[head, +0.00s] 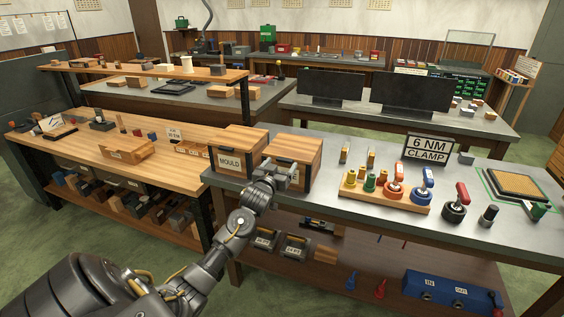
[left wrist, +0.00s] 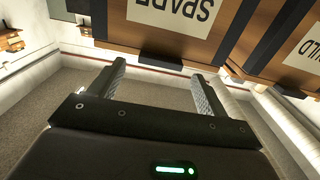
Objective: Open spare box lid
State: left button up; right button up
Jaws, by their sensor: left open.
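The spare box (head: 309,176) is a wooden box with dark straps on the grey bench, and its lid (head: 298,148) looks closed. Its label is partly hidden behind my left gripper (head: 268,172) in the head view. In the left wrist view the spare box (left wrist: 118,36) appears upside down, with a "SPARE" label and a dark tab (left wrist: 176,58) at its edge. My left gripper (left wrist: 158,76) is open and empty, with its fingers to either side of the tab; I cannot tell whether they touch the box. My right gripper is not in view.
The mould box (head: 228,161) stands close on the left of the spare box. To the right are a wooden holder with coloured pieces (head: 385,198), a "6 NM CLAMP" sign (head: 428,149) and a red-handled tool (head: 456,205). Bare bench top lies before the holder.

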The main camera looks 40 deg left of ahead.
pick_arm(q)
jog(key=shift+x, duration=1.05)
